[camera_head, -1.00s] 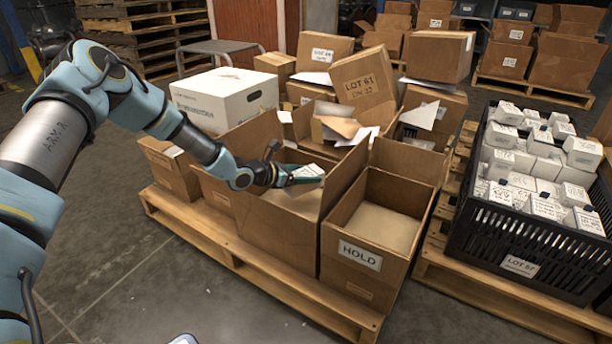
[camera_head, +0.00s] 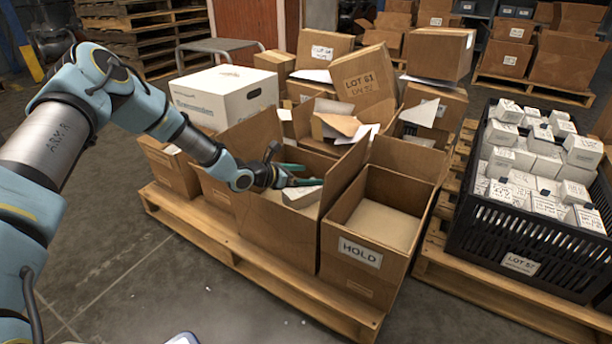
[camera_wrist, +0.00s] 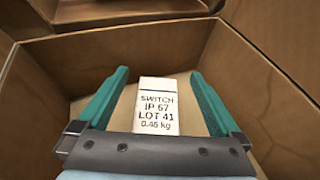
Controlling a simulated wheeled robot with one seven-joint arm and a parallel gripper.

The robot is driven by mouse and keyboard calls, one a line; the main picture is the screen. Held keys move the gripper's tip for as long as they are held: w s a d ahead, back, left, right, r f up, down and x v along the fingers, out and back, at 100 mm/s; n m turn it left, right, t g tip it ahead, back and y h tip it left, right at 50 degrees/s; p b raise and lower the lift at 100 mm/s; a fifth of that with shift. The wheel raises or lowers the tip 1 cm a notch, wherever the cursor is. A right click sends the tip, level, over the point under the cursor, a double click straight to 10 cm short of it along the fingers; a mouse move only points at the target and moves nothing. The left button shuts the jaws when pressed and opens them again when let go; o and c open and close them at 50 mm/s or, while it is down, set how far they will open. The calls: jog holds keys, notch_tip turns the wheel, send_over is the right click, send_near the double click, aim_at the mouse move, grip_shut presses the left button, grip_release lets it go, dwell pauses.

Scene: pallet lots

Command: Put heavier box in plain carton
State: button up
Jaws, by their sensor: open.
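The plain carton (camera_head: 275,240) stands open on the pallet, left of the carton marked HOLD (camera_head: 340,277). My gripper (camera_head: 303,176) is inside the plain carton's mouth, with its teal fingers spread. A small white box (camera_head: 300,198) is in the plain carton, just below the fingers. In the wrist view this box (camera_wrist: 158,108) reads SWITCH, IP 67, LOT 41, 0.45 kg. It lies between the two open fingers (camera_wrist: 160,74), with a gap on each side. The carton floor shows around it.
A black crate (camera_head: 520,264) marked LOT 57 holds many small white boxes on the right pallet. The HOLD carton looks empty inside. A white carton (camera_head: 224,98) and several brown cartons, one marked LOT 61 (camera_head: 365,88), stand behind.

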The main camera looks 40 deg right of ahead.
jog(key=shift+r, duration=0.35)
jog(key=a+r+m+t+y+p, duration=0.1)
jog(key=a+r+m+y, duration=0.3)
jog(key=a, duration=1.5)
jog(key=s+a+r+m+t+y+p, duration=0.1)
jog(key=a+r+m+y, duration=0.3)
jog(key=a, duration=1.6)
jog(key=s+a+r+m+t+y+p, duration=0.1)
jog(key=a+r+m+y+p, duration=0.1)
jog(key=a+r+m+y, duration=0.3)
jog(key=a+r+m, duration=0.2)
jog(key=a+r, duration=0.2)
jog(key=a, duration=0.3)
jog(key=a+r+m, duration=0.2)
jog(key=a+r, duration=0.3)
jog(key=a, duration=0.3)
jog(key=shift+m, duration=0.3)
jog(key=shift+a+r, duration=0.1)
